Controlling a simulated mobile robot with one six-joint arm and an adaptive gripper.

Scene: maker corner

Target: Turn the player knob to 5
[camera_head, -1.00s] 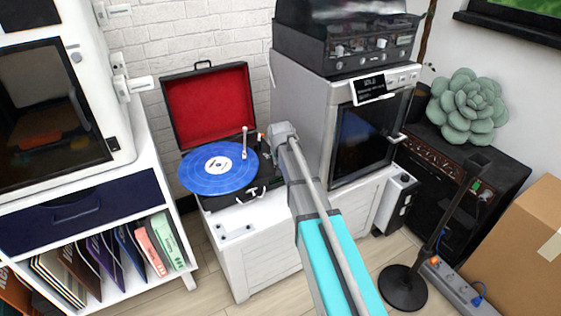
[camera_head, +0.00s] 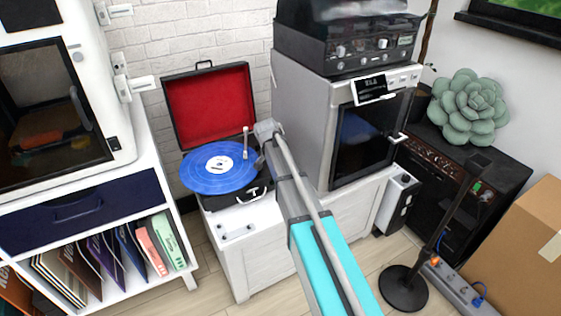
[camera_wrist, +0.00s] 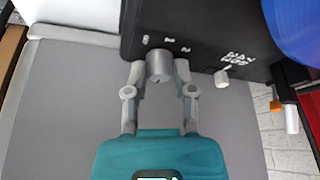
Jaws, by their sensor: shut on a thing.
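The record player (camera_head: 255,194) stands open on the white cabinet, with a blue record (camera_head: 219,168) on its platter. In the wrist view its black panel (camera_wrist: 205,25) carries a grey cylindrical knob (camera_wrist: 159,66) with small pale marks beside it, too small to read. My gripper (camera_wrist: 160,75) has one finger on each side of this knob and is shut on it. A smaller white knob (camera_wrist: 221,77) with blocky white lettering sits to the right on the panel. In the head view my arm hides the knob and the fingertips.
A grey oven-like machine (camera_head: 310,110) stands close to the right of my arm. The player's red lid (camera_head: 208,107) is raised behind the record, and the white tonearm (camera_head: 245,143) is beside it. A shelf of records (camera_head: 175,205) is at the left.

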